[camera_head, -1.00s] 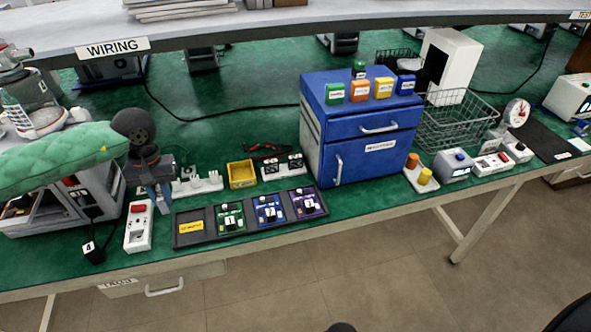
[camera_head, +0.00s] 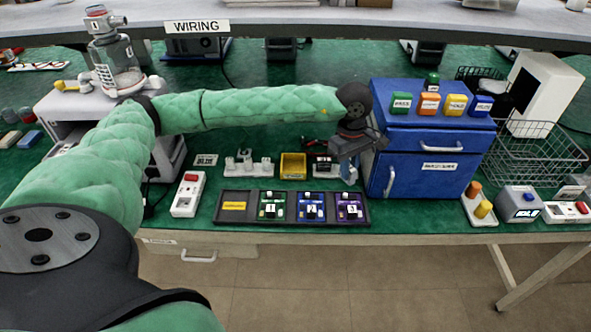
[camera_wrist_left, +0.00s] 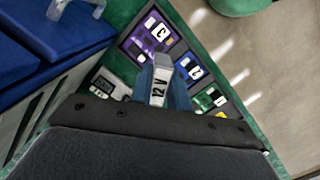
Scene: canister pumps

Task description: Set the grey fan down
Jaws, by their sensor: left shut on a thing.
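My left gripper (camera_head: 347,174) hangs above the bench, between the purple board marked 3 and the blue cabinet. It points down and is shut on a small grey piece, the grey fan (camera_wrist_left: 160,72), which bears a "12 V" label in the left wrist view. The bluish fingers (camera_wrist_left: 162,88) flank it. Most of the fan is hidden in the head view, and its underside cannot be seen. The fan appears apart from the bench, but its exact height is unclear. My right gripper is not in view.
A dark tray (camera_head: 225,218) holds a yellow-labelled slot and green, blue and purple boards. The blue cabinet (camera_head: 432,165) stands close on the gripper's right. Behind the tray are a yellow bin (camera_head: 293,166) and a white stand (camera_head: 248,168). A red-switched white box (camera_head: 188,194) lies left.

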